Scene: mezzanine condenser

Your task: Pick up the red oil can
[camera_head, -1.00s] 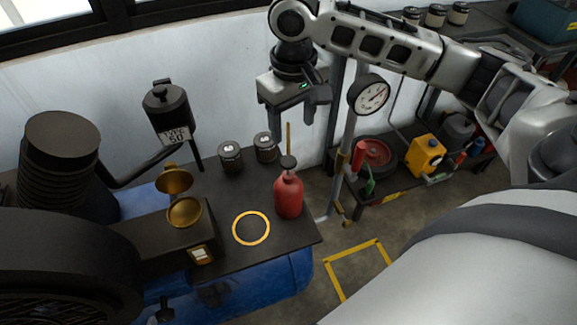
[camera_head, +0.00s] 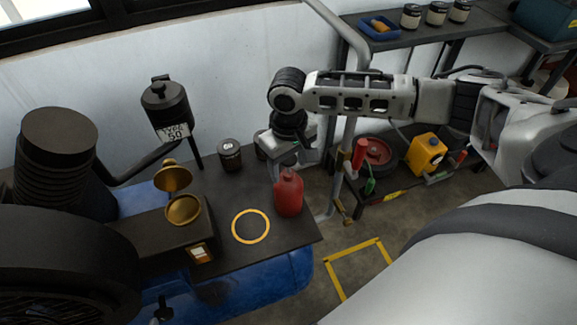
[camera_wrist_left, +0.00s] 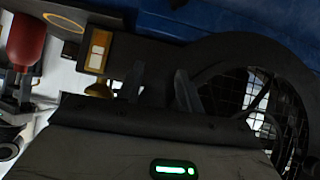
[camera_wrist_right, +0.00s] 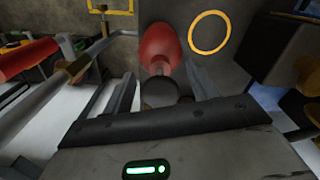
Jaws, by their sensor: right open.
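The red oil can (camera_head: 289,195) stands upright on the dark bench top (camera_head: 235,185), near its right edge. My right gripper (camera_head: 284,168) is at the can's top, fingers pointing down, hiding its cap and spout in the head view. In the right wrist view, the red body (camera_wrist_right: 160,45) and dark cap show between the two spread fingers (camera_wrist_right: 161,88); I see no clear contact. My left gripper shows only in the left wrist view (camera_wrist_left: 160,85), with a gap between its fingers and nothing held. The can shows there too (camera_wrist_left: 27,40), at upper left.
A yellow ring (camera_head: 251,227) lies left of the can. A dark jar (camera_head: 229,155) stands behind; another is partly hidden by my gripper. A pipe stand (camera_head: 337,180) rises just right of the bench.

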